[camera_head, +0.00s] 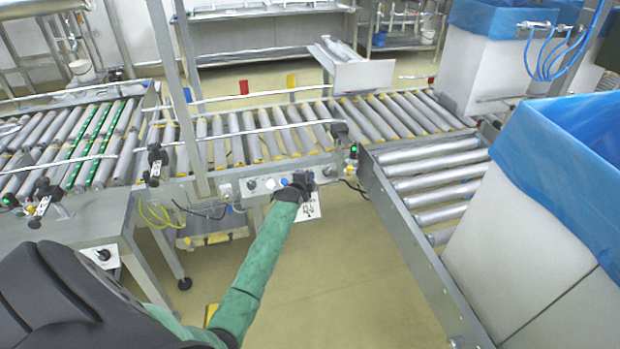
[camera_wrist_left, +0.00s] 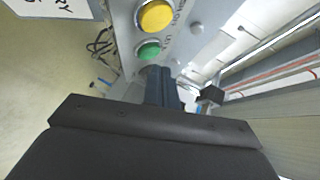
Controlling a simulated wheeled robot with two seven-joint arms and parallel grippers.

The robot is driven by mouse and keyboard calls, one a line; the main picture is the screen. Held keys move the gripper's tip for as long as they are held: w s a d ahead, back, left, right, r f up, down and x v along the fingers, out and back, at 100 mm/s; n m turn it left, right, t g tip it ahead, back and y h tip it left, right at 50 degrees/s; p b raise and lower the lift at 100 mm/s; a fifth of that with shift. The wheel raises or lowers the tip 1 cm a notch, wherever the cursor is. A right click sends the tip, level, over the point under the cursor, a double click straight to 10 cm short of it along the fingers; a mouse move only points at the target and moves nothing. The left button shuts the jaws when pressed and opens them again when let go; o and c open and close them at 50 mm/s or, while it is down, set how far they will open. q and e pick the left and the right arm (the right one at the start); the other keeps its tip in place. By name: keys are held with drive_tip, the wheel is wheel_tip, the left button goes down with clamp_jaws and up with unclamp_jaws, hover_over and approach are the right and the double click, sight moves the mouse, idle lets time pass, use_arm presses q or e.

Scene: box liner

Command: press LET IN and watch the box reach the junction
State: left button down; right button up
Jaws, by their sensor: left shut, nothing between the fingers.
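My left gripper (camera_head: 302,183) is at the front of the grey control panel (camera_head: 262,185) on the conveyor's near side. In the left wrist view its shut, empty fingers (camera_wrist_left: 162,84) point at the panel, just below a green button (camera_wrist_left: 149,50). Contact with a button cannot be told. A larger yellow button (camera_wrist_left: 155,16) sits beyond the green one. The labels are too tilted and small to read surely. A white box with a blue liner (camera_head: 470,65) stands at the back right by the roller line. A nearer lined box (camera_head: 545,225) stands on the right-hand rollers. My right gripper is out of view.
The roller conveyor (camera_head: 245,140) runs across and meets the right-hand branch (camera_head: 435,185); its rollers near the meeting point are bare. Metal rails and posts surround the panel. Blue hoses (camera_head: 545,60) hang at upper right.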

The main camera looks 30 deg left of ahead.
use_arm(q)
drive_tip(key=shift+a+f, duration=0.15)
idle(0.6)
drive_tip(key=shift+w+f, duration=0.15)
drive_tip(key=shift+f, duration=0.05)
drive_tip(key=shift+a, duration=0.1)
idle(0.4)
